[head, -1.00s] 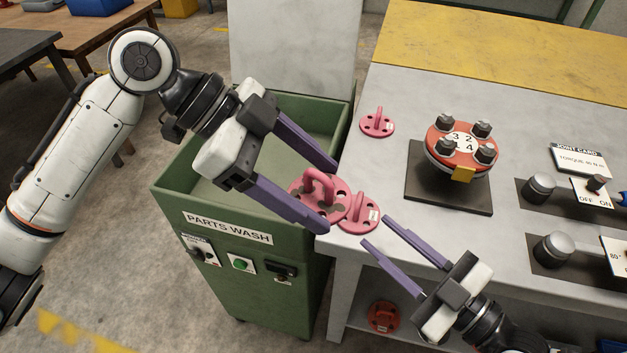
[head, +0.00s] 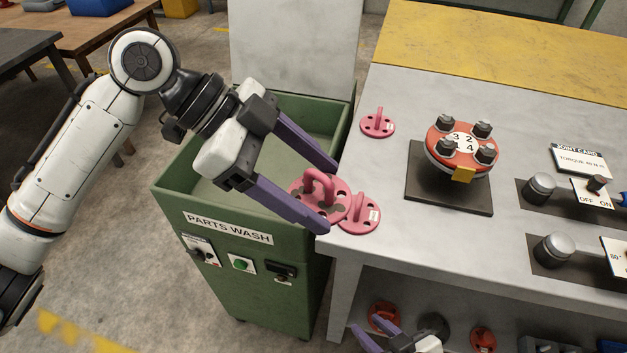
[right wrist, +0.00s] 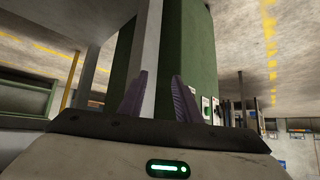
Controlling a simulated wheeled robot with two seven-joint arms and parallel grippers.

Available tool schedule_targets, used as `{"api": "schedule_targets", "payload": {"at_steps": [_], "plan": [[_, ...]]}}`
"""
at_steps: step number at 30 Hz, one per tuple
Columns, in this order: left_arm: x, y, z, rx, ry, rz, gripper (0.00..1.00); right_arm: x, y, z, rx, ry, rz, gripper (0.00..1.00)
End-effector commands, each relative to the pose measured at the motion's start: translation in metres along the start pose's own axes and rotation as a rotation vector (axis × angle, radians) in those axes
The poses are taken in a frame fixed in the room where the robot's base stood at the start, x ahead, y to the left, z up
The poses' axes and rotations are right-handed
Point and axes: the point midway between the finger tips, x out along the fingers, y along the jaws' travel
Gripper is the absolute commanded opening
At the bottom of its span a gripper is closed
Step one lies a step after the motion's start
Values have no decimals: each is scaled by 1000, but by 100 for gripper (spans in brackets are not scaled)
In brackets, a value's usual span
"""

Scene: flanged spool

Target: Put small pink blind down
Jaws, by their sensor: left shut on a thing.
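A pink blind with a loop handle (head: 333,208) is between the fingers of my left gripper (head: 331,197), which is shut on it at the bench's left corner. I cannot tell whether the two touch. A third, small pink blind (head: 377,128) lies apart on the bench, its handle up. My right gripper (head: 372,332) is low, below the bench's front edge. In the right wrist view its fingers (right wrist: 159,90) are apart with nothing held between them.
The green parts wash bin (head: 205,270) stands left of the bench (head: 400,240), under my left gripper. A red bolted flange (head: 462,160) sits on a dark plate, with knobs to its right. Red parts (head: 483,338) lie on the shelf below. The bench's front middle is clear.

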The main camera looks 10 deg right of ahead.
Motion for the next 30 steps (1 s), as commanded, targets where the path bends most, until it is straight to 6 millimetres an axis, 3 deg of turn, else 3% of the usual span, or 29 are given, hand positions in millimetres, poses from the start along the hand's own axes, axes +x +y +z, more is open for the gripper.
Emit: {"api": "schedule_targets", "payload": {"at_steps": [3,8,13,21,30], "plan": [[-1,0,-2,2,3,-2,31,1,3,13,66,-41,24,31],[-3,-1,2,-11,2,-15,31,1,4,16,80,-51,30,31],[-21,-6,29,-134,-4,-140,31,1,4,15,79,-49,29,31],[-92,-19,91,-553,-21,-574,31,1,3,15,78,-48,28,31],[-178,-20,129,-983,-30,-1011,31,1,3,14,78,-47,28,31]]}}
